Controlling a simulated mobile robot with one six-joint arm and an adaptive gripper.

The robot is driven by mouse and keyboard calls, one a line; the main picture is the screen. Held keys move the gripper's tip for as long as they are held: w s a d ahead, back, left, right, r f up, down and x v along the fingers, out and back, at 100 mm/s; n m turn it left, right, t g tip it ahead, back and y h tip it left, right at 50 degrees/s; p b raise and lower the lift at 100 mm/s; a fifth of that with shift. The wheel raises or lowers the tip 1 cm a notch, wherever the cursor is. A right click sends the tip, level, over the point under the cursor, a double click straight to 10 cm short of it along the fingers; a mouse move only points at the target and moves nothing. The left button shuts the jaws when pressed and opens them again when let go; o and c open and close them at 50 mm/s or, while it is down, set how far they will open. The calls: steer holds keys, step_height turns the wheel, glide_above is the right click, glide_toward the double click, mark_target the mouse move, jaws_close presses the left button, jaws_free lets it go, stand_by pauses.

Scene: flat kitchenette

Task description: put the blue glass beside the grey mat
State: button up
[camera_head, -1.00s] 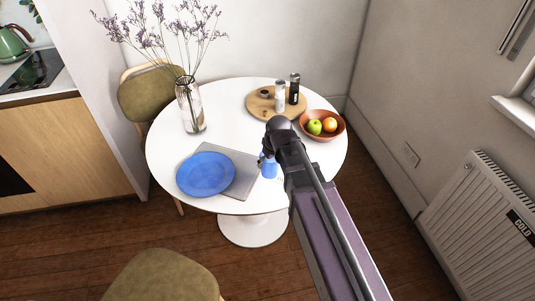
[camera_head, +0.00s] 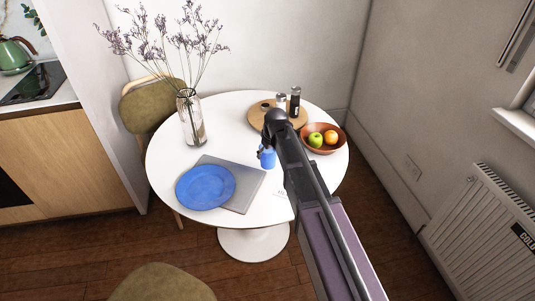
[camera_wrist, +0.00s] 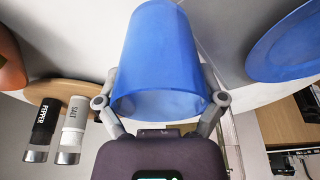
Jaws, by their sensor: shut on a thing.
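The blue glass (camera_head: 267,159) is held by my gripper (camera_head: 266,146) over the white round table, up and right of the grey mat (camera_head: 244,191). In the wrist view the glass (camera_wrist: 160,50) fills the middle, with a finger of my gripper (camera_wrist: 160,88) against each side. The glass is apart from the mat in the picture; I cannot tell how far above the table it is. A blue plate (camera_head: 206,187) lies over the left part of the mat and shows at the upper right of the wrist view (camera_wrist: 290,45). My arm hides part of the table's right side.
A wooden board (camera_head: 257,116) with salt (camera_head: 281,103) and pepper (camera_head: 295,102) shakers stands behind the glass. A bowl (camera_head: 324,146) of fruit is to its right. A flower vase (camera_head: 191,118) stands at the left. Bare table lies between mat and board.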

steer(key=w, duration=0.4)
steer(key=shift+w+a+f, duration=0.2)
steer(key=shift+a, duration=0.1)
steer(key=shift+f+b, duration=1.8)
steer(key=shift+b, duration=0.15)
steer(key=shift+f, duration=0.1)
steer(key=o, duration=1)
steer(key=p+v, duration=1.1)
steer(key=v, duration=0.1)
steer(key=shift+p, duration=0.35)
steer(key=shift+s+d, duration=0.1)
